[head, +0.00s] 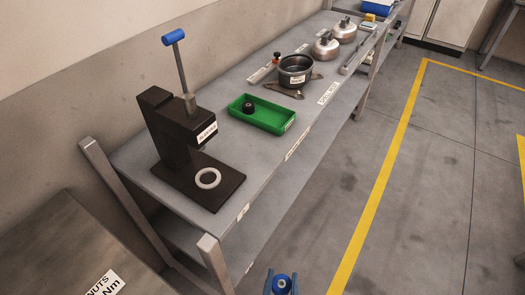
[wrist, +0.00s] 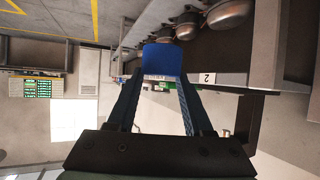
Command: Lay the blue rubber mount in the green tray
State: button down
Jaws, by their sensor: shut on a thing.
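The blue rubber mount (head: 282,282) shows at the bottom edge of the head view, between the fingertips of my gripper (head: 281,287). In the wrist view the two fingers of my gripper (wrist: 162,82) converge on the blue mount (wrist: 163,58) and hold it. The green tray (head: 262,126) lies on the grey bench, up and to the left of my gripper in the head view and well apart from it. A black round part (head: 249,107) is in the tray's left part; the rest of its floor is bare.
A dark press (head: 180,135) with a blue-knobbed lever stands on the bench (head: 275,150), a pale ring (head: 208,178) on its base. Beyond the tray are a dark pot (head: 295,78) and two metal domes (head: 326,48). The floor right of the bench is clear.

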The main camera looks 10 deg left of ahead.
aim_at(275, 122)
jog(key=i+l+u, duration=0.2)
jog(key=i+l, duration=0.25)
jog(key=i+l+u, duration=0.2)
jog(key=i+l, duration=0.25)
jog(key=l, duration=0.2)
